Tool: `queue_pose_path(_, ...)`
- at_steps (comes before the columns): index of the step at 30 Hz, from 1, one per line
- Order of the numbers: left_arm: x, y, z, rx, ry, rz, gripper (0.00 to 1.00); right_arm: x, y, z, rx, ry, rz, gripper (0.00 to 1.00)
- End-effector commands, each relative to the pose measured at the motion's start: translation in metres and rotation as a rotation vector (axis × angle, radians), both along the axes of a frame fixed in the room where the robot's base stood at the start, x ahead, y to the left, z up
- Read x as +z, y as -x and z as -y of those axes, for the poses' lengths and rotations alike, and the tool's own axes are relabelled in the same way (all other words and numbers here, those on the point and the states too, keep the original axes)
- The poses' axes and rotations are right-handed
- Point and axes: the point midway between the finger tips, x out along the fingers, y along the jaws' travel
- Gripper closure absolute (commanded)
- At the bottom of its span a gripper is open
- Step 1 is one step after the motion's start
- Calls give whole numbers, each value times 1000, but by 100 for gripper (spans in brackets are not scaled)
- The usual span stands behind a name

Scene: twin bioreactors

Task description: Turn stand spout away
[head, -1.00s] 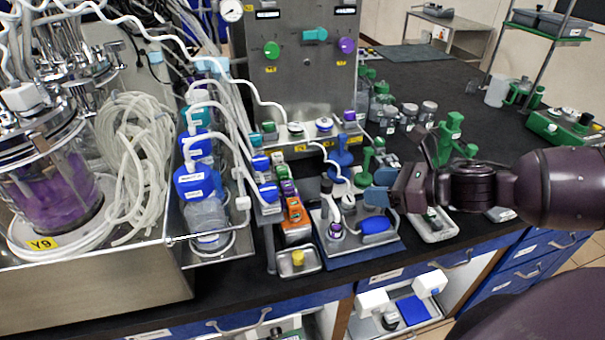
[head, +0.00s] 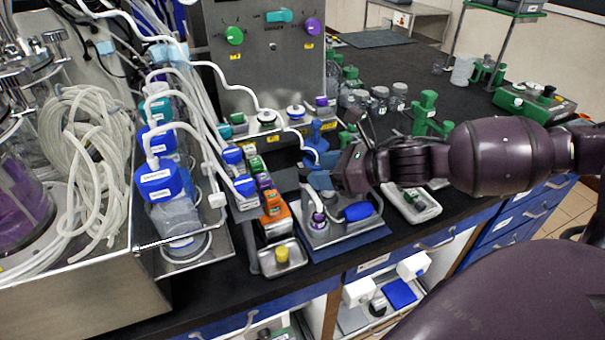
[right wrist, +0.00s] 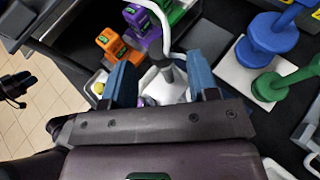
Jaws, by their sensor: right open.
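The stand spout is a white curved tube (right wrist: 163,25) above a pale conical post in the right wrist view. In the head view part of it (head: 317,199) bends down toward a purple-topped vial (head: 318,221) on a grey tray (head: 345,232). My right gripper (right wrist: 162,80) is open, with its blue fingers on either side of the spout and its post. Whether either finger touches them I cannot tell. In the head view the right gripper (head: 320,172) comes in from the right and hides much of the stand.
A blue bulb (head: 358,211) lies on the same tray. A small dish with a yellow cap (head: 282,254) and orange-to-green blocks (head: 272,204) stand to the left. Blue (right wrist: 268,38) and green stands are close on the right in the wrist view. The right rear bench has free room.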

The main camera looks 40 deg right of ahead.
Motion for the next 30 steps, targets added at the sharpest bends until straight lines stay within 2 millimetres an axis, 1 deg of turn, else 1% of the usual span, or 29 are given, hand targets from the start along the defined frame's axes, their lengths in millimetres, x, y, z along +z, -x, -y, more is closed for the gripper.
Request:
queue_pose_path(1,-5,1,0,-1,-1,-7,57,-5,-5,-3,1,-2,-2,46)
queue_pose_path(12,-13,-2,0,-11,-7,-15,57,-16,-30,-18,-1,-1,-2,46)
queue_pose_path(18,-14,-1,0,-11,-7,-16,57,-18,-35,-21,1,0,-1,46)
queue_pose_path(27,-11,-2,0,-11,-6,-11,57,-17,-36,-22,1,0,-1,46)
queue_pose_path(28,-11,-2,1,-11,-5,-11,57,-17,-36,-22,1,0,-1,49)
queue_pose_path(30,-11,-2,1,-9,-4,-12,57,-17,-35,-22,1,0,-1,60)
